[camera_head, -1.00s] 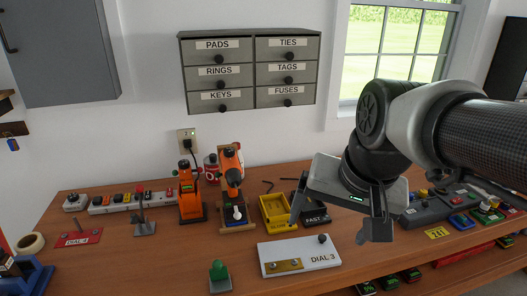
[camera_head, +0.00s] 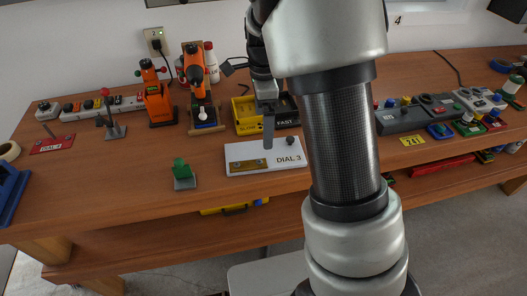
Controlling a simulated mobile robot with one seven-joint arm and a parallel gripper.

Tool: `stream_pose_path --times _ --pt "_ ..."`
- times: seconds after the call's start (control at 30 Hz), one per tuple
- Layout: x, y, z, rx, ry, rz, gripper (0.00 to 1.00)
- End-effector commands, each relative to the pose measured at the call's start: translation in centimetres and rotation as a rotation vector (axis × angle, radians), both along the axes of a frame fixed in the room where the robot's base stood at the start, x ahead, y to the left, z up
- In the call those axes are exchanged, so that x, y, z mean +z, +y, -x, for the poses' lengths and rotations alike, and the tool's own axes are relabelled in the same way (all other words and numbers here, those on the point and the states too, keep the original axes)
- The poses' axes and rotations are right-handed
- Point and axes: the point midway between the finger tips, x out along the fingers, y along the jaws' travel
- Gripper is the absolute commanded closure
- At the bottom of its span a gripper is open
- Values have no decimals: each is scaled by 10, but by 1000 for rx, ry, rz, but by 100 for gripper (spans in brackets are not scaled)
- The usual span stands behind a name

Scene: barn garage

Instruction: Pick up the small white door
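A small white panel (camera_head: 243,155), labelled DIAL 3, lies on the wooden bench near its front edge. It has a dark knob at its back right and a brass plate along its front left. It is the only small white door-like thing I see. My gripper (camera_head: 268,132) is above the panel, with one grey finger pointing down in front of it. I cannot tell whether the finger touches the panel.
Behind the panel are a yellow tray (camera_head: 246,127) and a dark FAST tray (camera_head: 286,119). A green-topped block (camera_head: 183,174) stands to the left. Orange tools (camera_head: 158,104) stand at the back left. A grey control box (camera_head: 400,121) lies to the right.

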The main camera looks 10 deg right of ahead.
Motion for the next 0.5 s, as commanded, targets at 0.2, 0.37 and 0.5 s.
stream_pose_path --times 0.2,0.37,0.5 --pt "-45 -1 1 0 4 1 0" --pt "-60 0 1 0 2 -1 0" --pt "-69 -1 0 0 1 -1 0"
